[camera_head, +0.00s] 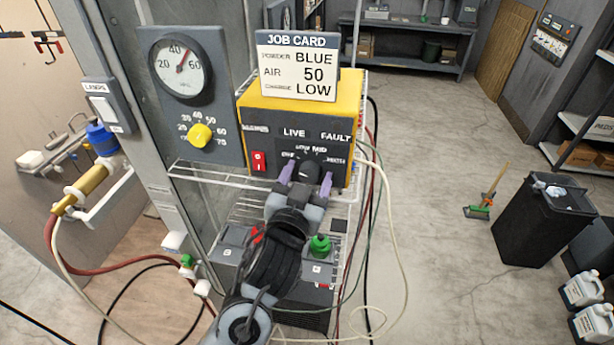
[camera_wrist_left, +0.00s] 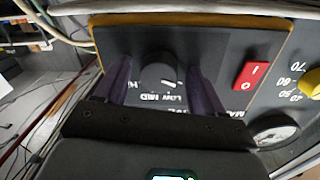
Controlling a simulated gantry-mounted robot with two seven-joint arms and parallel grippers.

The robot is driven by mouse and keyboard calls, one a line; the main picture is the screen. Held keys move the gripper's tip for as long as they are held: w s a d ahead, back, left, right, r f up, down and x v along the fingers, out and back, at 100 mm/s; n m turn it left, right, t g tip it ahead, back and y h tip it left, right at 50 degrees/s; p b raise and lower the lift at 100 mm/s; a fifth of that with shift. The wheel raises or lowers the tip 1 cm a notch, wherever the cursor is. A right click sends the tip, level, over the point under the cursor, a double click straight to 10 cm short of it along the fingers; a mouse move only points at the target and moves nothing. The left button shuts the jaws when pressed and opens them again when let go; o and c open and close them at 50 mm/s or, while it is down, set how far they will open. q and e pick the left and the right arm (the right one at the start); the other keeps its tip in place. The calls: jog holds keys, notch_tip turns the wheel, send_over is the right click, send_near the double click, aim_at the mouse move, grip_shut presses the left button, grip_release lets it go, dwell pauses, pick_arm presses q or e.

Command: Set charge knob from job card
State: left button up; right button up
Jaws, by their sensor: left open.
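The job card (camera_head: 297,66) reads powder BLUE, air 50, charge LOW. It stands on top of the yellow control box (camera_head: 352,104). The black charge knob (camera_head: 309,170) is low on the box's dark front panel. My left gripper (camera_head: 307,175) is open, its purple fingers on either side of the knob, apart from it as far as I can tell. The wrist view shows the knob (camera_wrist_left: 160,74) between the fingers (camera_wrist_left: 162,80), with gaps at both sides. A white mark shows on the knob's lower right, near the LOW and MID lettering. My right gripper is not in view.
A red switch (camera_head: 258,161) sits left of the knob. A yellow air knob (camera_head: 200,136) and a gauge (camera_head: 181,67) are on the grey panel at left. A green-topped item (camera_head: 320,246) stands below on the wire rack. Hoses and cables hang on both sides.

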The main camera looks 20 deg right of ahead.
pick_arm(q)
jog(key=c, duration=1.1)
jog(key=shift+o, duration=0.2)
jog(key=shift+m, duration=0.4)
jog(key=m, duration=0.3)
jog(key=shift+m+y+b, duration=0.3)
jog(key=shift+m+b, duration=0.25)
jog(key=shift+m, duration=1.85)
